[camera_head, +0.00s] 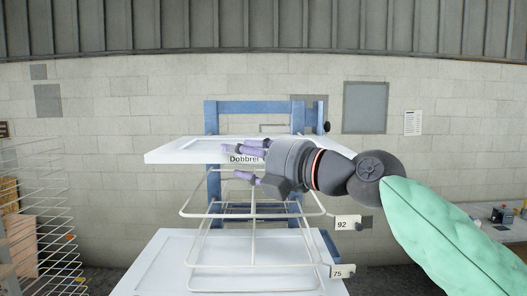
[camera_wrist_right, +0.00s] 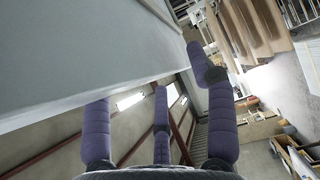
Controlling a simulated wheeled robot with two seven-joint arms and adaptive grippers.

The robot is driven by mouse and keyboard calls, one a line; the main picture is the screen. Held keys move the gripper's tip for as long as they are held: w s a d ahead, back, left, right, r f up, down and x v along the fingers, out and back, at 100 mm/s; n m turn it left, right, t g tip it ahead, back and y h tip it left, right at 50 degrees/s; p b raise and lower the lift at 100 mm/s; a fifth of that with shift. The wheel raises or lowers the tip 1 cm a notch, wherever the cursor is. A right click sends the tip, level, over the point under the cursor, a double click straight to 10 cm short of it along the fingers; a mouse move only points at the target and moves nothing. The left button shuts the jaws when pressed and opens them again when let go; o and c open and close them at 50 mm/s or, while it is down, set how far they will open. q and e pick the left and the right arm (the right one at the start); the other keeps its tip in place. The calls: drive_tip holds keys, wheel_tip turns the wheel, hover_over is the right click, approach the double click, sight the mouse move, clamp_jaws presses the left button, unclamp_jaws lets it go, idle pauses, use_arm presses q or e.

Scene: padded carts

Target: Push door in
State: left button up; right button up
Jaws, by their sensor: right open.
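A white door panel (camera_head: 185,151) with the label "Dobbrei" lies flat on the upper level of a rack cart, in the middle of the head view. A large pale panel surface, probably this door, fills the upper left of the right wrist view (camera_wrist_right: 75,55). My right gripper (camera_head: 236,162) comes in from the right at the panel's front edge, its purple fingers spread apart. In the right wrist view its fingers (camera_wrist_right: 165,85) are open with nothing between them; some are close to the panel's edge. I cannot tell whether they touch it. My left gripper is out of view.
The cart's blue frame (camera_head: 250,107) stands behind, near a block wall. A wire rack (camera_head: 40,215) is at left and a cluttered table (camera_head: 498,219) at right.

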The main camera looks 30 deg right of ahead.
drive_tip(key=shift+p+x, duration=0.3)
drive_tip(key=shift+x, duration=1.1)
clamp_jaws()
unclamp_jaws()
drive_tip(key=v, duration=1.2)
